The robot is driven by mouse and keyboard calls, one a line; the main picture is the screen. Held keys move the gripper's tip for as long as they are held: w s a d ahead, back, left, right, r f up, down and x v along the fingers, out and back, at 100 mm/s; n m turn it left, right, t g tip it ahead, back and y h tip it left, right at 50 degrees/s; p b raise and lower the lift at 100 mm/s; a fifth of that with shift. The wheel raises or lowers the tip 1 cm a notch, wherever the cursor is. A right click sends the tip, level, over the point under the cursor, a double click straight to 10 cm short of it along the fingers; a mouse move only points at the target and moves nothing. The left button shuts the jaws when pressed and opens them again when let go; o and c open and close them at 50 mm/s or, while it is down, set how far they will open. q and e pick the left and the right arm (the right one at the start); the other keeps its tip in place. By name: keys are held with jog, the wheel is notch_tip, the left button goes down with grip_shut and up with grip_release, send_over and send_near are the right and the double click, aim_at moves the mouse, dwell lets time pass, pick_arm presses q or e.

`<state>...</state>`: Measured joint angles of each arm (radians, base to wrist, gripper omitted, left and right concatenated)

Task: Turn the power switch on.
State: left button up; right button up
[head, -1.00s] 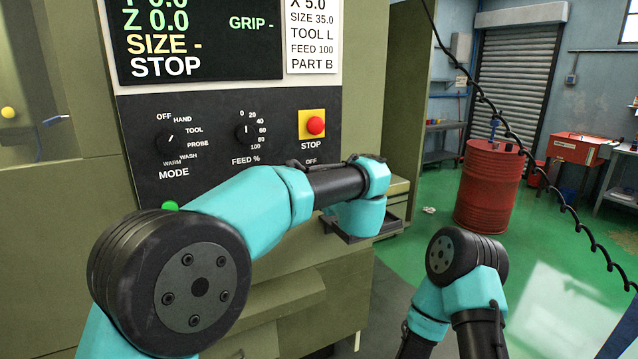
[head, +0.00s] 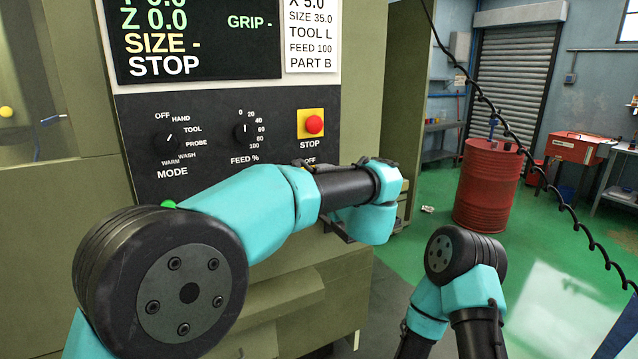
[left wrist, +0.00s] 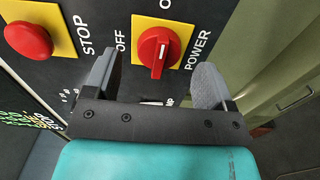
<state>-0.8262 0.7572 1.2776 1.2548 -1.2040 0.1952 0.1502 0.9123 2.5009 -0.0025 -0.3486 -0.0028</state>
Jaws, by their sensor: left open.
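The red power switch knob (left wrist: 153,50) sits on a yellow plate (left wrist: 178,33) in the left wrist view, beside the labels OFF and POWER. Its grip bar runs roughly up and down in this view; I cannot tell surely which label its mark faces. My left gripper (left wrist: 157,66) is open, one finger on each side of the knob, with visible room on both sides and nothing held. In the head view my left arm hides the switch and gripper; only part of the OFF label (head: 309,160) shows. My right gripper is out of view.
The red STOP button shows in the head view (head: 314,124) and in the left wrist view (left wrist: 28,39), close to the left finger. The MODE dial (head: 170,138) and FEED dial (head: 245,131) are on the same panel. A red drum (head: 490,187) stands further right.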

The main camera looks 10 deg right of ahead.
pick_arm(q)
jog(key=v, duration=1.4)
jog(key=shift+s, duration=0.1)
jog(key=w+a+f+m+h, duration=0.2)
jog(key=w+a+f+m, duration=0.3)
jog(key=w+a+f, duration=0.4)
jog(key=w+a+f+m+g+h, duration=0.2)
jog(key=a+f+m, duration=0.35)
jog(key=f, duration=0.75)
jog(key=w+a+f+m+g+h, duration=0.1)
jog(key=a+f+m+g+h, duration=0.15)
jog(key=a+f, duration=0.75)
jog(key=s+a+f+m+g, duration=0.1)
jog(key=s+a+f+g, duration=0.15)
jog(key=f, duration=0.45)
jog(key=s+a+f+m+g, duration=0.1)
jog(key=s+a+f+m, duration=0.2)
jog(key=f, duration=0.4)
jog(key=s+a+f+m+g+h, duration=0.1)
jog(key=s+a+f+g, duration=0.3)
jog(key=s, duration=0.7)
jog(key=s+a+f+m+g+h, duration=0.1)
jog(key=s+a+f+g, duration=0.3)
jog(key=s+a+f, duration=0.3)
jog(key=s+f, duration=0.2)
jog(key=s, duration=0.3)
jog(key=shift+s+f+h, duration=0.2)
jog(key=shift+s+h, duration=0.1)
jog(key=shift+h, duration=0.05)
jog(key=shift+a, duration=0.1)
